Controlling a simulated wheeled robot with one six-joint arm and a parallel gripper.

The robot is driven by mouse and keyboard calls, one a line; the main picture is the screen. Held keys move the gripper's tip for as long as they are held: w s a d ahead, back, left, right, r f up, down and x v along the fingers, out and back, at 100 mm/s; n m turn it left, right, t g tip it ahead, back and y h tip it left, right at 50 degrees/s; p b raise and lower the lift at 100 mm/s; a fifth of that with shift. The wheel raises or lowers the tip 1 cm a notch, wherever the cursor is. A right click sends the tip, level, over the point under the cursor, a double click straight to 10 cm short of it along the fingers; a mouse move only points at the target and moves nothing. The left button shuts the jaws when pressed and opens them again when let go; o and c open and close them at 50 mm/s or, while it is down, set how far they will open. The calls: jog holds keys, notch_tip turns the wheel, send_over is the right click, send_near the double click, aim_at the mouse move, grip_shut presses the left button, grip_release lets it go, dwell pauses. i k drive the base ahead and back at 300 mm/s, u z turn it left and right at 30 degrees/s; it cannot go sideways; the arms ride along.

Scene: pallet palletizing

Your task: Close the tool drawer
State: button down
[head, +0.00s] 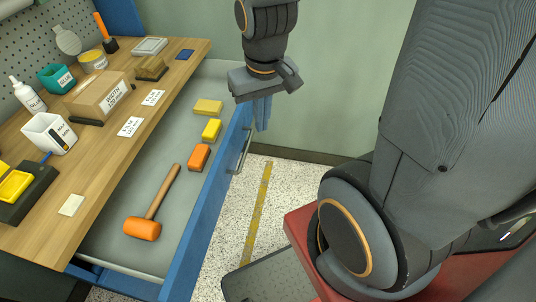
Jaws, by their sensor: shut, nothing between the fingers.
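The tool drawer (204,225) is blue with a grey inside and stands pulled out from under the wooden worktop. Its metal handle (240,155) is on the outer side of the blue front. An orange mallet (142,228), an orange block (199,157) and two yellow blocks lie in the drawer. I cannot tell whether the fingers touch the front.
The worktop (160,88) carries a cardboard box (100,95), a white cup (49,134), a teal container (57,78), a glue bottle (28,95) and several labels. A pegboard stands behind it. Speckled floor with a yellow line (258,213) is open in front of the drawer.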

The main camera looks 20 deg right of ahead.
aim_at(188, 214)
jog(key=z, duration=0.05)
jog(key=k, duration=0.85)
jog(key=u, duration=0.55)
